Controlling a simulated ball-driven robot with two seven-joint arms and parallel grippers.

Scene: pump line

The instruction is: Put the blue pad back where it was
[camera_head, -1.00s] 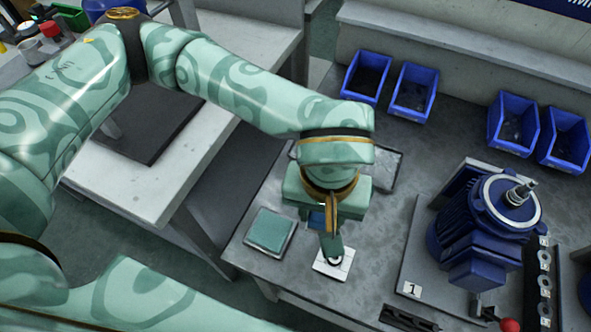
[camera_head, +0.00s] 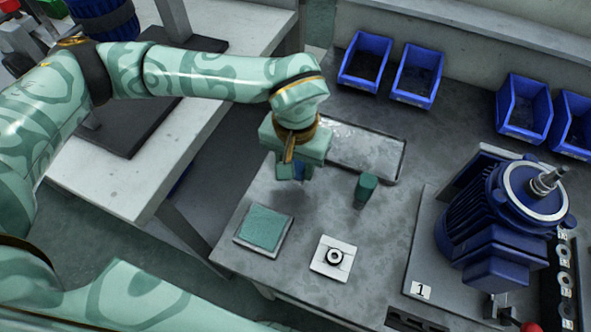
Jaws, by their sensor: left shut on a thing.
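My left gripper (camera_head: 295,170) hangs above the bench, to the left of the metal tray. Below the gripper, nearer the bench's front edge, a teal square pad (camera_head: 263,227) lies on a grey square holder (camera_head: 243,245). To its right lies a white plate (camera_head: 322,266) with a dark-and-light ring (camera_head: 335,257) on it. My right gripper is out of view.
A short green cylinder (camera_head: 366,188) stands right of the gripper, in front of the shallow metal tray (camera_head: 402,160). A blue motor (camera_head: 490,225) stands at the right. Blue bins (camera_head: 417,75) line the back. Bare bench (camera_head: 385,230) lies between plate and motor.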

